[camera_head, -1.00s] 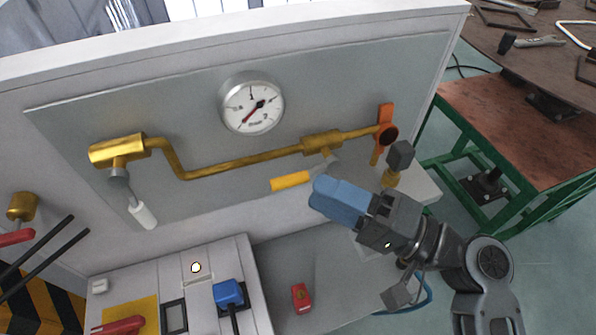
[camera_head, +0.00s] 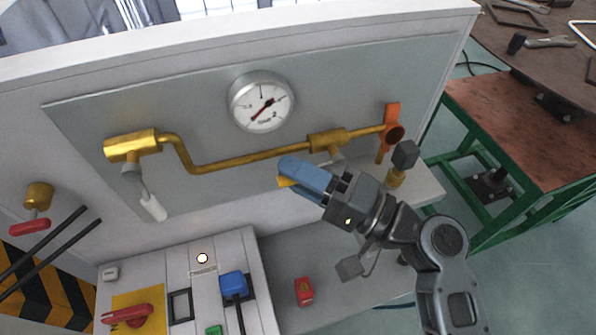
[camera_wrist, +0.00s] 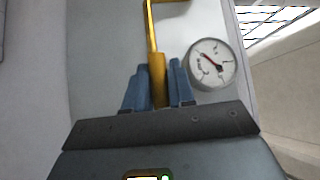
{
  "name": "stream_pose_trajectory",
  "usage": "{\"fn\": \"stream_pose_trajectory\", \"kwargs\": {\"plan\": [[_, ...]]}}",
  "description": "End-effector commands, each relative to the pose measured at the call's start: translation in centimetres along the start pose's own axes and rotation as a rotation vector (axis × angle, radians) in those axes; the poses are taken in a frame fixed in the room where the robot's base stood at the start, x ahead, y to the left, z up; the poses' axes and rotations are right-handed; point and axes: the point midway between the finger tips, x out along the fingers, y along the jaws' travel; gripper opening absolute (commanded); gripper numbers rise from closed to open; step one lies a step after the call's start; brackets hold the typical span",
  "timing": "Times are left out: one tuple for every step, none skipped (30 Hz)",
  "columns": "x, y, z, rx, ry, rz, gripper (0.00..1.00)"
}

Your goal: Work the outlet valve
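The brass pipe (camera_head: 245,159) runs across the grey panel. Its right-hand valve body (camera_head: 327,140) has a lever with a yellow grip (camera_head: 286,182), mostly hidden behind my fingers. A left-hand valve (camera_head: 131,147) has a white-gripped lever (camera_head: 153,207) hanging down. Which one is the outlet valve is not marked. My gripper (camera_head: 303,174) has blue fingers at the yellow grip. In the wrist view my gripper (camera_wrist: 158,88) has a finger on each side of the yellow grip (camera_wrist: 157,80), apparently open around it. Whether they touch it is unclear.
A round gauge (camera_head: 261,101) sits above the pipe. An orange handle (camera_head: 392,127) is at the pipe's right end, with a dark-capped brass fitting (camera_head: 403,158) below it. A control box (camera_head: 205,280) and a red block (camera_head: 304,291) are below. A green-legged table (camera_head: 500,130) stands at right.

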Motion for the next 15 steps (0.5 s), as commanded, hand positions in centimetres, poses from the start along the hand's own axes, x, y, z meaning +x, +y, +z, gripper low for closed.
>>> {"fn": "stream_pose_trajectory", "kwargs": {"plan": [[-0.01,0.0,0.0,0.0,0.0,0.0,0.18],[-0.01,0.0,0.0,0.0,0.0,0.0,0.15],[-0.02,0.01,-0.01,0.0,0.0,0.0,0.11],[-0.01,0.01,-0.01,0.0,0.0,0.0,0.08],[-0.02,0.01,-0.01,0.0,0.0,0.0,0.05],[-0.02,0.01,-0.01,0.0,0.0,0.0,0.01],[-0.02,0.0,-0.01,0.0,0.0,0.0,0.0],[-0.02,0.0,-0.01,0.0,0.0,0.0,0.0],[-0.02,0.01,-0.01,0.0,0.0,0.0,0.0],[-0.02,0.01,-0.01,0.0,0.0,0.0,0.0],[-0.02,0.0,-0.01,0.0,0.0,0.0,0.0],[-0.02,0.0,-0.01,0.0,0.0,0.0,0.0],[-0.02,0.0,-0.01,0.0,0.0,0.0,0.0],[-0.02,0.01,-0.01,0.0,0.0,0.0,0.0],[-0.03,0.0,-0.01,0.0,0.001,0.0,0.0]]}}
